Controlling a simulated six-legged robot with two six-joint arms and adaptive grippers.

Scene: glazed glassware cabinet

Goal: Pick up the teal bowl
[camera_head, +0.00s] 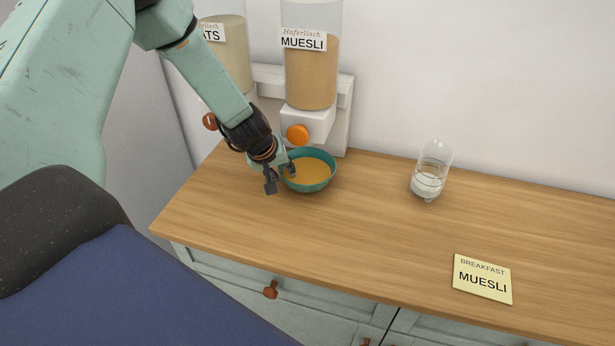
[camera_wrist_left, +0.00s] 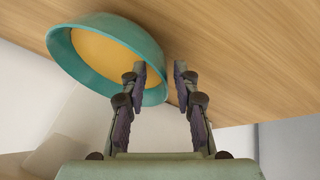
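The teal bowl (camera_head: 322,184) stands upright on the wooden counter, below the muesli dispenser's orange knob. Its inside shows a yellow-tan fill or surface. In the left wrist view the bowl (camera_wrist_left: 88,78) is at the upper left. My left gripper (camera_head: 281,178) is at the bowl's left rim. In the left wrist view my left gripper (camera_wrist_left: 160,69) has a gap between its fingers; one finger overlaps the bowl's inside and the other is outside, with the rim between them. I cannot tell whether either finger touches it. My right gripper is not in view.
The muesli dispenser (camera_head: 311,75) stands behind the bowl, with another dispenser (camera_head: 232,55) to its left. A clear glass (camera_head: 432,170) with white contents stands to the right. A yellow "BREAKFAST MUESLI" card (camera_head: 483,279) lies at front right. The counter (camera_head: 370,240) between is clear.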

